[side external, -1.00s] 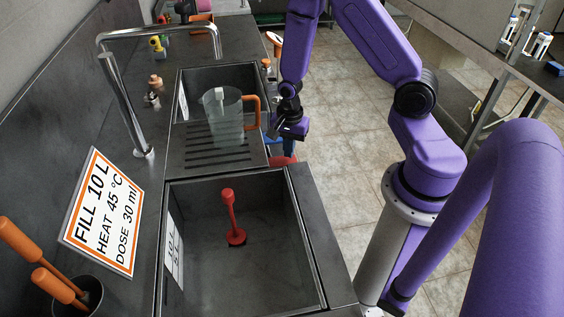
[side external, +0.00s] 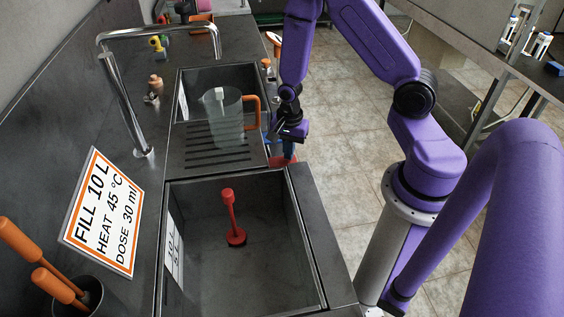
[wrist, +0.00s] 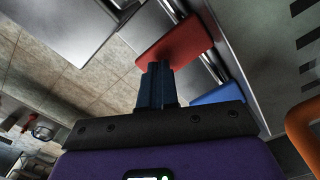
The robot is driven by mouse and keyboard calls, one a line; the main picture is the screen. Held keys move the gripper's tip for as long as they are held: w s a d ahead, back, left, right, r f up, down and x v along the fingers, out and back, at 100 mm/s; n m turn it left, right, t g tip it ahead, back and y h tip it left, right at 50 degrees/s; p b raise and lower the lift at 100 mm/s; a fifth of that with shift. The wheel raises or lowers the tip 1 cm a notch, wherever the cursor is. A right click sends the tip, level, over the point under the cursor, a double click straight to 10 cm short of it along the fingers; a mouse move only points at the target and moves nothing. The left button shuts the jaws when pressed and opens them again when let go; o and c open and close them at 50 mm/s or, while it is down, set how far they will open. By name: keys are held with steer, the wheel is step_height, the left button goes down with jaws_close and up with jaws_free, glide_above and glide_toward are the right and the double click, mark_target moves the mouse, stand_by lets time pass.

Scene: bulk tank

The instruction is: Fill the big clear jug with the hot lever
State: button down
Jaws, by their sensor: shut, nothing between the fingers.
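The big clear jug (side external: 222,118) with an orange handle (side external: 252,112) stands upright at the far sink, by the ribbed drainer, below the spout of the chrome tap (side external: 122,95). I cannot tell whether it holds water. My gripper (side external: 289,150) is shut and empty, to the right of the jug, past the counter's edge and pointing down. A red lever pad (side external: 280,161) is just under it, partly hidden. In the wrist view the shut fingertips (wrist: 156,68) overlap the red pad (wrist: 175,42); I cannot tell whether they touch. A blue pad (wrist: 217,94) is beside it.
The near sink (side external: 265,270) holds a red plunger-like tool (side external: 231,215). A sign (side external: 103,213) reads fill 10 L, heat 45 °C, dose 30 ml. Orange-handled tools (side external: 45,268) stand at the lower left. The tiled floor (side external: 340,150) right of the counter is mostly open.

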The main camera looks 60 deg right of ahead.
steer(key=shift+f, duration=0.8)
stand_by(0.9)
steer(key=shift+r, duration=2.5)
steer(key=shift+a+r+n, duration=0.3)
steer(key=s+a+r+n, duration=1.1)
steer(key=r+n, duration=0.3)
steer(key=n, duration=0.4)
steer(key=s+r+n, duration=0.4)
steer(key=s+n, duration=0.4)
steer(key=n, duration=0.1)
steer(key=shift+s, duration=0.35)
